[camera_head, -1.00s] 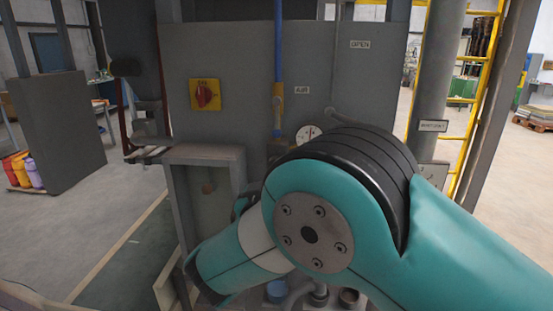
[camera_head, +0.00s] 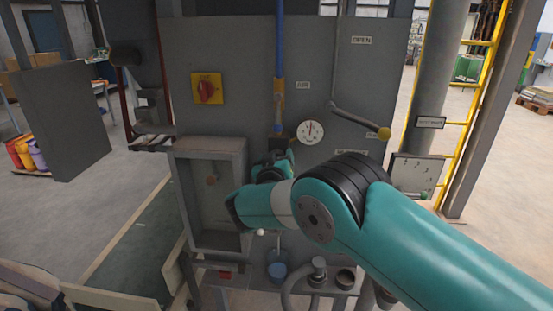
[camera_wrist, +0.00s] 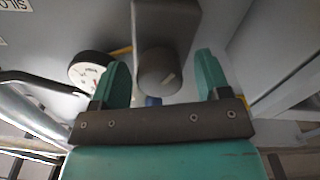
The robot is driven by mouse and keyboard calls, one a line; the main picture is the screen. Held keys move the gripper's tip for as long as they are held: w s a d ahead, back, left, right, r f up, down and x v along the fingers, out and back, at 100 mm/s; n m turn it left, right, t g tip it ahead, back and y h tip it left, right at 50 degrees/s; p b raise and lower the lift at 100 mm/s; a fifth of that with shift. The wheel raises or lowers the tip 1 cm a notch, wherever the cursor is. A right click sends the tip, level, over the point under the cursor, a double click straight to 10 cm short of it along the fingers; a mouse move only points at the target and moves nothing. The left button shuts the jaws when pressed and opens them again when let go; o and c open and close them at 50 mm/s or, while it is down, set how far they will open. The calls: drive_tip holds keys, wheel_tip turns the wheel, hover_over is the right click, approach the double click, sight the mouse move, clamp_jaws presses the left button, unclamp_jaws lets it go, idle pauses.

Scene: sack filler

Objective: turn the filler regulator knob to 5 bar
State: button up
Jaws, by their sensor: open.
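The regulator is a dark block (camera_head: 277,143) below the blue pipe on the grey panel in the head view. In the wrist view, its round dark knob (camera_wrist: 158,76) with a pale mark projects from the block (camera_wrist: 165,25). My gripper (camera_wrist: 163,78) is open, with one green finger on each side of the knob and a visible gap on both sides. A round white gauge (camera_head: 310,132) with a red needle is right of the regulator; it shows partly in the wrist view (camera_wrist: 87,72), behind the left finger. My forearm hides much of the knob area in the head view.
A lever with a yellow ball end (camera_head: 383,132) is right of the gauge. A red switch on a yellow plate (camera_head: 208,89) is at upper left. A grey open box (camera_head: 210,150) stands left of my gripper. A blue cup (camera_head: 277,270) is below.

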drive_tip(key=c, duration=0.9)
drive_tip(key=n+b, duration=0.1)
drive_tip(key=b, duration=0.2)
drive_tip(key=shift+f, duration=0.35)
drive_tip(key=shift+c, duration=0.2)
drive_tip(key=shift+r+n+b, duration=0.25)
drive_tip(key=shift+n+b, duration=0.25)
drive_tip(key=shift+b, duration=0.55)
drive_tip(key=o, duration=0.9)
drive_tip(key=shift+r, duration=0.1)
drive_tip(key=shift+o, duration=0.2)
